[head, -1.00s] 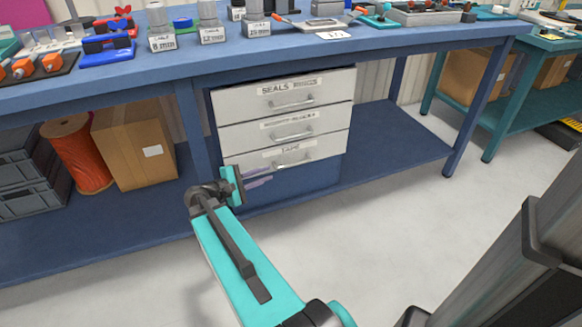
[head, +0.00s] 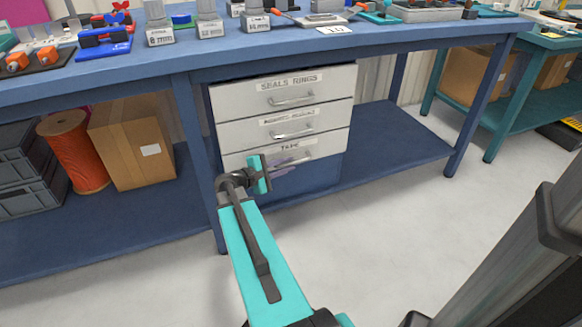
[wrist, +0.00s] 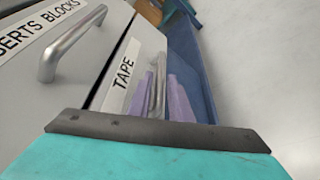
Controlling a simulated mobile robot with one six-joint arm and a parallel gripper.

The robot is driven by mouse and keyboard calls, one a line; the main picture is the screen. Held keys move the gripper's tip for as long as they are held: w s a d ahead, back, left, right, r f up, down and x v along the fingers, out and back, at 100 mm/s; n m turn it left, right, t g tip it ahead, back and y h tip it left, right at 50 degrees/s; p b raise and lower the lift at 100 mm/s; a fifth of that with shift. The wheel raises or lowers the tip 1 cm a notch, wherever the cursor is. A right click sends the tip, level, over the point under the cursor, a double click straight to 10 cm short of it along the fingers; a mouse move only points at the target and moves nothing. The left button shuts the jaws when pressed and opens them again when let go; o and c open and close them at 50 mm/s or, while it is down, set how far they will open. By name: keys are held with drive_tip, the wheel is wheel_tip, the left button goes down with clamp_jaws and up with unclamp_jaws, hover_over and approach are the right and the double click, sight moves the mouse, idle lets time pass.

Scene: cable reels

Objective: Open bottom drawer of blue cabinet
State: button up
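The cabinet has a blue body (head: 300,184) and light grey drawer fronts, and stands under the blue workbench. Its bottom drawer (head: 240,160), labelled TAPE, looks shut, as do the two drawers above it. The bottom drawer's metal bar handle (head: 306,157) is partly hidden by my gripper (head: 288,161) in the head view. In the wrist view, the purple fingers of my gripper (wrist: 163,98) are apart, one on each side of the handle (wrist: 158,82). I cannot tell whether either finger touches it.
The middle drawer's handle (wrist: 70,43) is close at the left in the wrist view. A bench leg (head: 196,150) stands left of the cabinet. An orange reel (head: 75,150) and a cardboard box (head: 130,145) are on the lower shelf. The floor (head: 390,215) in front is clear.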

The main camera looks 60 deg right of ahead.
drive_tip(key=shift+b+x, duration=0.3)
drive_tip(key=shift+x, duration=1.2)
clamp_jaws()
drive_tip(key=shift+a, duration=0.4)
drive_tip(key=shift+d, duration=0.2)
